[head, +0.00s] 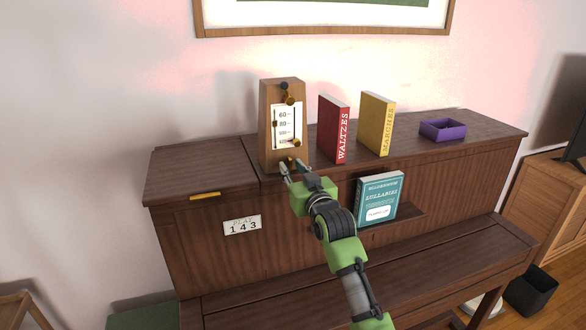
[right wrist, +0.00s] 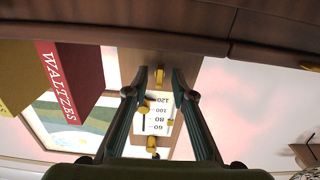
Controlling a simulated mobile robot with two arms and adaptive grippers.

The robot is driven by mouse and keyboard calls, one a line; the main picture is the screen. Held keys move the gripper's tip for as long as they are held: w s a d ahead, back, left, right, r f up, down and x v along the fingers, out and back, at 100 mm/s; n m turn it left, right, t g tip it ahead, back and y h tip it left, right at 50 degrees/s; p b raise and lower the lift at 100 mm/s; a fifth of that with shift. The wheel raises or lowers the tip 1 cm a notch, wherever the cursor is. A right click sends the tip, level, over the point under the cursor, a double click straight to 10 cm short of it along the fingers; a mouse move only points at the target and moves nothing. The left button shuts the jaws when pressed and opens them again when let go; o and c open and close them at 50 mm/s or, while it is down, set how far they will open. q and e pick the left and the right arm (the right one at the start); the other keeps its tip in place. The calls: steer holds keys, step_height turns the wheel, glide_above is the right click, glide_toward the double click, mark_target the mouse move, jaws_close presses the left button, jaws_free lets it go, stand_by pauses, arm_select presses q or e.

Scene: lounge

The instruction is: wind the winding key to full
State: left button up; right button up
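A wooden metronome (head: 265,130) with a white scale plate stands upright on the piano top; upside down, it shows in the right wrist view (right wrist: 159,58). A small gold piece, seemingly the winding key (head: 291,161), is low on its front; it also shows in the right wrist view (right wrist: 159,77). My right gripper (head: 291,166) is at the metronome's foot, in front of the key. In the right wrist view its fingertips (right wrist: 160,73) are apart, one on each side of the key, with visible gaps. My left gripper is out of view.
A red WALTZES book (head: 333,130) and a yellow MARCHES book (head: 376,124) stand right of the metronome. A purple tray (head: 443,130) is farther right. A teal book (head: 380,199) stands on a ledge below. The piano top (head: 200,170) left of the metronome is clear.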

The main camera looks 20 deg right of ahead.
steer(key=shift+s+r, duration=0.1)
steer(key=s, duration=1.2)
steer(key=shift+d, duration=0.2)
steer(key=shift+w, duration=0.1)
